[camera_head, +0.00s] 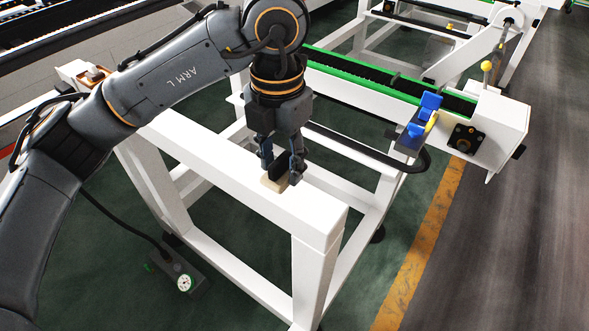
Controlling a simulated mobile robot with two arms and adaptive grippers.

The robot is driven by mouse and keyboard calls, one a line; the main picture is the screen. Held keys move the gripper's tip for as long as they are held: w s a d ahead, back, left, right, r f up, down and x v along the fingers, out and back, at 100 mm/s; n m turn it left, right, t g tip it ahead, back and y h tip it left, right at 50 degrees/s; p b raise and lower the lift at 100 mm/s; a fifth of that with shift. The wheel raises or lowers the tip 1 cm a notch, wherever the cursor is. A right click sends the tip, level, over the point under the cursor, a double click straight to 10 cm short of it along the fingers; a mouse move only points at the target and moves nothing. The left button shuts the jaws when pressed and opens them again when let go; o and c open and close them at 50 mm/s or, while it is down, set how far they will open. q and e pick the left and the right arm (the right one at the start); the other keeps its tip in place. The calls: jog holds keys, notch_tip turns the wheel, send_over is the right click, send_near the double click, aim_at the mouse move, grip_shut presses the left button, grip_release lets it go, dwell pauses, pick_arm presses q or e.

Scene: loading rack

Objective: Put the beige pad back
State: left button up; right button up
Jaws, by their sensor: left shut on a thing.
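The beige pad (272,184) is at the top face of the white rack beam (225,172), near the middle of the picture. A dark part stands between my fingers, directly above the pad's beige edge. My left gripper (282,172) points down over the beam and is shut on the pad. The fingers hide part of the pad, and I cannot tell whether it rests fully on the beam. My right gripper is not in view.
A second white frame with a green-edged rail (345,68) stands behind. Its end carries blue blocks (430,102) and a yellow-knobbed lever (487,67). A gauge box (184,282) lies on the green floor at lower left. A yellow line (425,240) marks the floor.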

pick_arm(q)
jog(key=p, duration=0.1)
send_over(294, 192)
jog(key=f, duration=0.2)
jog(key=s+f, duration=0.1)
jog(key=f, duration=0.1)
jog(key=shift+a+f, duration=0.15)
jog(key=shift+w+f+p, duration=0.25)
jog(key=shift+p, duration=0.05)
jog(key=f+p, duration=0.2)
jog(key=f, duration=0.1)
jog(key=shift+w+d, duration=0.2)
jog(key=shift+f, duration=0.6)
jog(key=o, duration=1.1)
jog(key=shift+r, duration=0.1)
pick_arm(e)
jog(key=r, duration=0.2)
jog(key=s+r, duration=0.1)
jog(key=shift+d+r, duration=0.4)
